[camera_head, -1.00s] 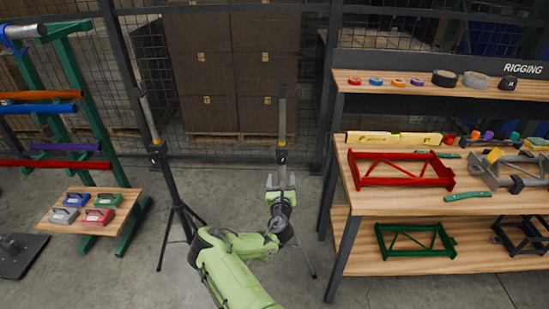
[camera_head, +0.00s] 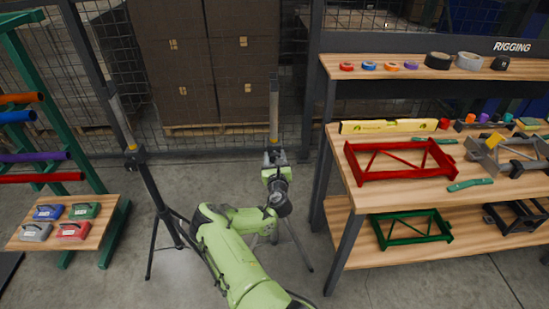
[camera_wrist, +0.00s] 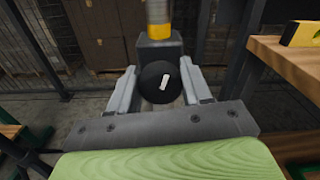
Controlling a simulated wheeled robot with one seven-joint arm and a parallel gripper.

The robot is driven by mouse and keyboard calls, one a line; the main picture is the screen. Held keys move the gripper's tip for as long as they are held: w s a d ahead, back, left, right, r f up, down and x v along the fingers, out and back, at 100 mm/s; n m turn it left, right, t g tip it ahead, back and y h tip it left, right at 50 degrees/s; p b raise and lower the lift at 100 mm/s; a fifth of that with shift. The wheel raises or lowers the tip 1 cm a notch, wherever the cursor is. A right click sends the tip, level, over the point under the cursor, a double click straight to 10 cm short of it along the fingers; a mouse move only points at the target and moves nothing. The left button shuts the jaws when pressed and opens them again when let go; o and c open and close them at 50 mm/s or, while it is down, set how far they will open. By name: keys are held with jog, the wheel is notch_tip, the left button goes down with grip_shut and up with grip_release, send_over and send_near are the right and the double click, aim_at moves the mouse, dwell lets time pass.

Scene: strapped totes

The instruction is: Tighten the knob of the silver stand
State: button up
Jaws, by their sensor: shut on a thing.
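The stand in front of me has an upright silver pole (camera_head: 274,100) in the head view. In the wrist view its pole (camera_wrist: 158,12) shows a yellow band above a dark collar (camera_wrist: 158,50). A round black knob (camera_wrist: 160,83) with a white mark faces the wrist camera. My gripper (camera_wrist: 160,88) is shut on this knob, with one jaw on each side of it. In the head view my gripper (camera_head: 274,158) covers the collar and knob, and my arm hides much of the tripod's lower part.
A second stand with a leaning pole (camera_head: 121,118) and black legs is to the left. A wooden workbench (camera_head: 345,185) with red and green frames is close on the right. A green rack (camera_head: 88,185) is at far left. A mesh fence and stacked boxes stand behind.

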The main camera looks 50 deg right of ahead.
jog(key=c, duration=0.4)
jog(key=shift+c, duration=0.2)
